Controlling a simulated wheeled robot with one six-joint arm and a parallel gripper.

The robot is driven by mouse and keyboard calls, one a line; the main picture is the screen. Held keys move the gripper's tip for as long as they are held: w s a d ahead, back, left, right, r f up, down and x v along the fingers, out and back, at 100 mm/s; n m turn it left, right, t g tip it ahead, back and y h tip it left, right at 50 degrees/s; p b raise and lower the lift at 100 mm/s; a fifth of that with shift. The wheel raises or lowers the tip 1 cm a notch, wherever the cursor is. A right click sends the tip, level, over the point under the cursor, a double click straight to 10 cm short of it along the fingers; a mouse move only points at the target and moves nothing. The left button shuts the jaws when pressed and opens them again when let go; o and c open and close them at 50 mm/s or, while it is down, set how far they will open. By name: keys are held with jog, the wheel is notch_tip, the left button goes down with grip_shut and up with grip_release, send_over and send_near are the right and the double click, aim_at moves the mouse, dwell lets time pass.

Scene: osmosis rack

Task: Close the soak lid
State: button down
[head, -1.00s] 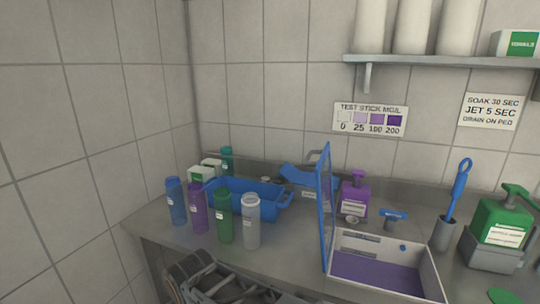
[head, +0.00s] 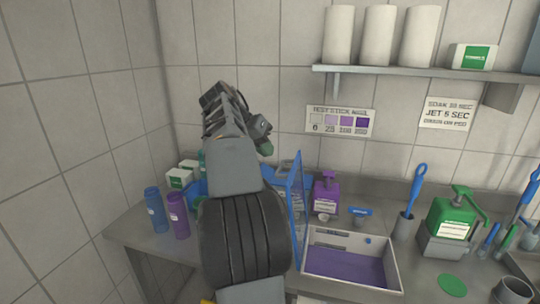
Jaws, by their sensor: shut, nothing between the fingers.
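The soak lid (head: 299,212) is a blue-framed, see-through panel. It stands upright along the left edge of the white soak tray (head: 393,272), so the tray is open. Purple liquid (head: 345,266) lies in the tray. My arm rises in front of the counter, left of the lid, and bends over at the top. My gripper (head: 265,147) is at its far end, above and left of the lid and apart from it. It is shut and holds nothing; its fingers are small and partly hidden. My arm covers part of the counter left of the lid.
A purple pump bottle (head: 326,194) stands behind the tray. A grey holder with a blue brush (head: 412,205) and a green jug (head: 451,222) stand to the right. Blue (head: 156,210) and purple (head: 178,215) bottles stand at the left. A shelf (head: 420,75) hangs above.

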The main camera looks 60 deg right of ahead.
jog(key=x, duration=0.9)
jog(key=shift+r, duration=0.1)
